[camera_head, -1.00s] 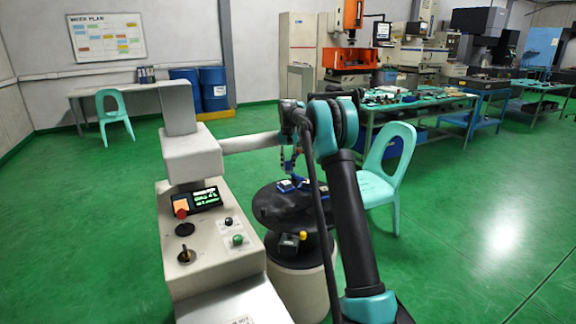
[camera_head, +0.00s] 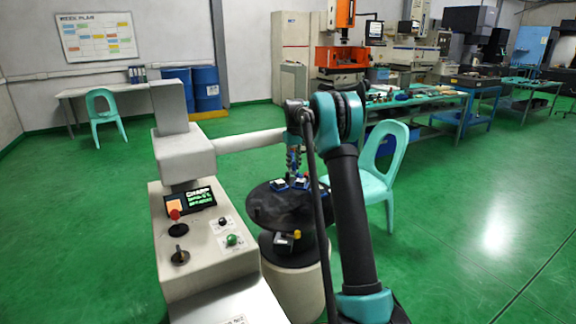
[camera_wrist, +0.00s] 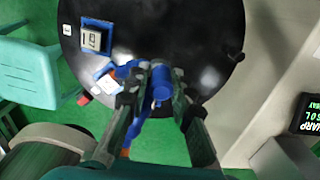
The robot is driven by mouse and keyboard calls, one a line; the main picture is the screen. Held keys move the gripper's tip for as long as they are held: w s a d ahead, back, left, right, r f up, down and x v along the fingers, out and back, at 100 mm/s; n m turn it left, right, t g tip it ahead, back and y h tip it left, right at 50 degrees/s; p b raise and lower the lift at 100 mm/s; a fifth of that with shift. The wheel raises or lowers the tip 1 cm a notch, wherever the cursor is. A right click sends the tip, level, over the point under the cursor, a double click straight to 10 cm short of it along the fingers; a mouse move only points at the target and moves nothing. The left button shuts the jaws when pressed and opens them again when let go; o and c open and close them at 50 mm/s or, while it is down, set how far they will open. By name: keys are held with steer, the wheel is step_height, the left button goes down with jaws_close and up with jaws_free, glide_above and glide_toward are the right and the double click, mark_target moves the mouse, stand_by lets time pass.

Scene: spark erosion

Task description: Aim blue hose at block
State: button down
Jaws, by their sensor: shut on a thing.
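My gripper (camera_wrist: 165,92) is shut on the blue hose (camera_wrist: 161,78), with its blue nozzle end between the fingers over the black round table (camera_wrist: 200,25). More blue hose (camera_wrist: 131,135) trails below the left finger. A grey marked block (camera_wrist: 91,39) sits in a blue frame at the table's upper left in the wrist view. A second pale piece with blue (camera_wrist: 122,70) lies closer to my gripper, partly hidden by it. In the head view my gripper (camera_head: 294,157) hangs above the table (camera_head: 262,208), near two small blue-and-white pieces. Which way the nozzle points is unclear.
The grey machine with a control panel (camera_head: 189,199) stands left of the table, its pale horizontal arm (camera_head: 250,141) reaching toward my arm. A green chair (camera_head: 372,180) is close on the right. A lower shelf holds a dark item with a yellow knob (camera_head: 298,235).

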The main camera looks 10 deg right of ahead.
steer(key=shift+w+d+n, duration=0.25)
steer(key=shift+d+n, duration=0.9)
steer(key=shift+n, duration=0.25)
steer(key=shift+w+d+n, duration=0.2)
steer(key=shift+d+n, duration=0.9)
steer(key=shift+n, duration=0.3)
steer(key=c, duration=1.4)
jaws_free()
steer(key=shift+o, duration=0.2)
step_height(320, 180, up, 12)
